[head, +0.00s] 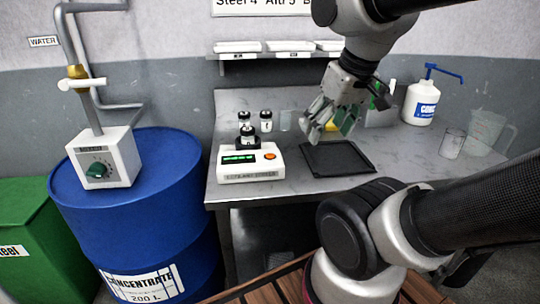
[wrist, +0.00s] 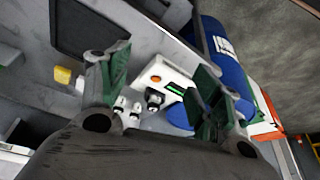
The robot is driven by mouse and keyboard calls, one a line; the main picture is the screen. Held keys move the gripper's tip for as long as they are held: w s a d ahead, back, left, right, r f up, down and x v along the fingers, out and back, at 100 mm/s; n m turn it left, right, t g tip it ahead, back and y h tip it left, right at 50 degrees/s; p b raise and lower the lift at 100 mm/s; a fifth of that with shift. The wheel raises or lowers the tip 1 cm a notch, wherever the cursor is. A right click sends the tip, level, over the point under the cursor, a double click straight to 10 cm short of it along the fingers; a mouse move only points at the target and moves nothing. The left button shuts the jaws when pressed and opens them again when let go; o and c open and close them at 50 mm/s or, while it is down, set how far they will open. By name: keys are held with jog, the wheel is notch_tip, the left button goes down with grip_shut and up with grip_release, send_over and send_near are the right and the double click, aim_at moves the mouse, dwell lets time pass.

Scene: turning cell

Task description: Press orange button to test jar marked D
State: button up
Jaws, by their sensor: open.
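A white tester (head: 250,172) stands on the grey bench with a lit green display and an orange button (head: 270,156) on its right. The button also shows in the wrist view (wrist: 156,79), between my fingers in the picture. A dark-lidded jar (head: 248,138) stands on the tester; its letter is not readable. Two more jars, one at left (head: 243,119) and one at right (head: 266,121), stand behind the tester; their letters are too small to read. My gripper (head: 333,122) is open and empty, above the bench, right of the tester and apart from it.
A black tray (head: 338,158) lies right of the tester. A yellow item (wrist: 62,75), a white pump bottle (head: 420,104) and clear beakers (head: 452,144) are farther right. A blue drum (head: 150,215) with a valve box stands left of the bench.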

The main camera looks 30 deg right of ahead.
grip_shut()
dwell(1.3)
